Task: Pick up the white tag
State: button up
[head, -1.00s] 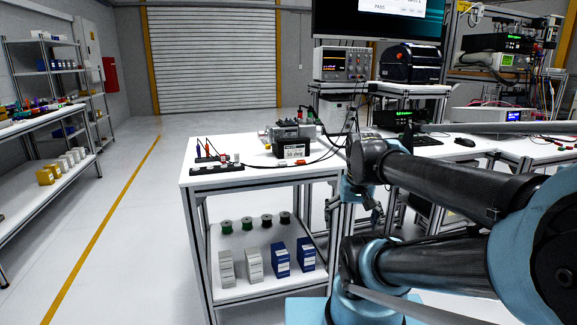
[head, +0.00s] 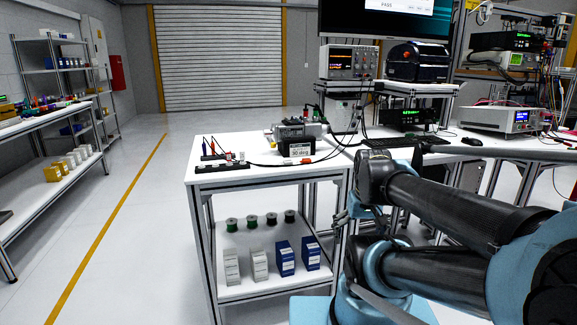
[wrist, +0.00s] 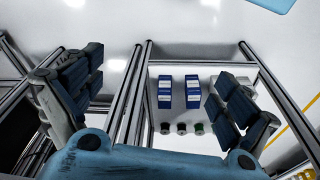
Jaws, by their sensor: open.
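Small white pieces (head: 241,156) stand at the black strip (head: 222,167) on the white cart top (head: 246,141). They are too small to tell which is the white tag. A grey servo unit (head: 298,131) behind them carries a black-and-white label (head: 299,149). My gripper (wrist: 160,82) is open and empty in the wrist view, its dark finger pads wide apart. It points down over the cart's side, with the lower shelf seen below between the fingers. In the head view my gripper is small and dark, low at the cart's right side, away from the white pieces.
Blue boxes (head: 285,258), grey boxes (head: 259,264) and several spools (head: 270,219) stand on the cart's lower shelf. Dark cables cross the cart top. A workbench with a keyboard (head: 388,142) adjoins at right. The floor left of the cart is clear.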

jog(key=shift+w+a+r+n, duration=0.15)
jog(key=shift+r+n, duration=0.1)
jog(key=shift+r, duration=0.3)
jog(key=shift+w+a+r+n, duration=0.1)
jog(key=shift+r+n, duration=0.15)
jog(key=shift+r, duration=0.3)
jog(key=c, duration=0.9)
jog(key=w+a+r+n+g, duration=0.1)
jog(key=w+a+r+n, duration=0.3)
jog(key=w+r, duration=0.45)
jog(key=w+a+r+n, duration=0.3)
jog(key=w+r+n, duration=0.35)
jog(key=r, duration=0.25)
jog(key=w+a+r+n+g, duration=0.1)
jog(key=w+a+r+n, duration=0.45)
jog(key=w, duration=0.25)
jog(key=w+a+r+n, duration=0.5)
jog(key=w+a, duration=0.2)
jog(key=w, duration=0.2)
send_over(291, 160)
jog(key=f, duration=1.2)
jog(key=shift+w+a+f, duration=0.1)
jog(key=shift+w, duration=0.15)
jog(key=shift+s+a+f, duration=0.15)
jog(key=shift+s+f, duration=0.05)
jog(key=shift+f, duration=1.15)
jog(key=shift+s+a+f, duration=0.1)
jog(key=shift+s+f, duration=0.05)
jog(key=shift+f, duration=1.15)
